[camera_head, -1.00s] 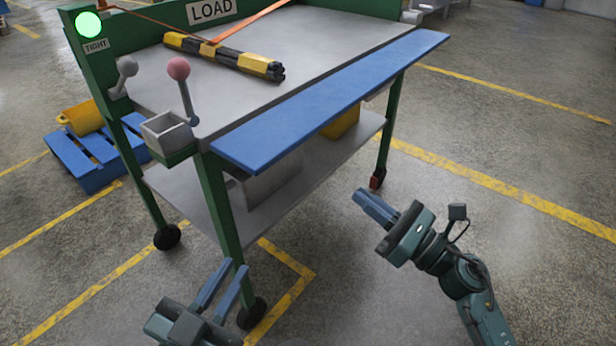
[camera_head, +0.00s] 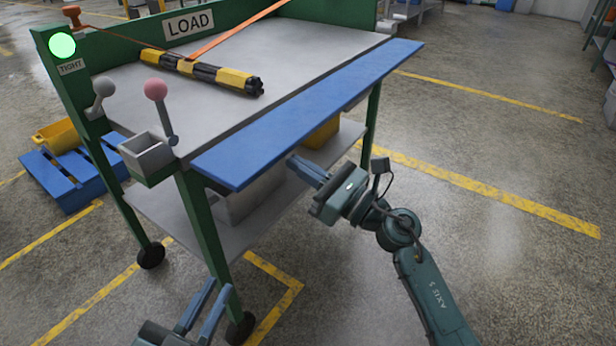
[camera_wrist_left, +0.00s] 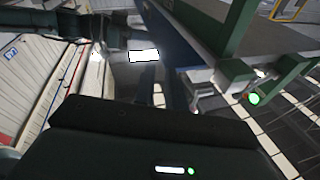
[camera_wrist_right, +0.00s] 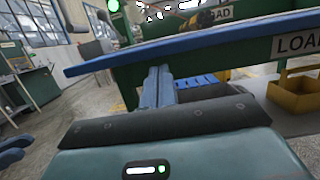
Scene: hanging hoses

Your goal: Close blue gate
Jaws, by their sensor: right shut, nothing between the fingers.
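The blue gate (camera_head: 310,115) is a long flat blue panel along the front edge of the grey-topped table (camera_head: 290,50). It lies folded outward, about level with the tabletop. In the right wrist view the gate (camera_wrist_right: 200,42) crosses just beyond my fingers. My right gripper (camera_head: 292,160) is shut and empty, its fingertips close to the gate's outer edge, seemingly just below it. I cannot tell whether they touch. The right fingers (camera_wrist_right: 158,72) also show in the right wrist view. My left gripper (camera_head: 221,285) is open and empty, low by the near green table leg.
A strapped black-and-yellow bundle (camera_head: 200,72) lies on the table. A pink-knobbed lever (camera_head: 160,110), a grey-knobbed lever (camera_head: 101,95) and a grey box (camera_head: 147,153) sit at the left end. A green lamp (camera_head: 62,46) is lit above "TIGHT". The floor at right is open.

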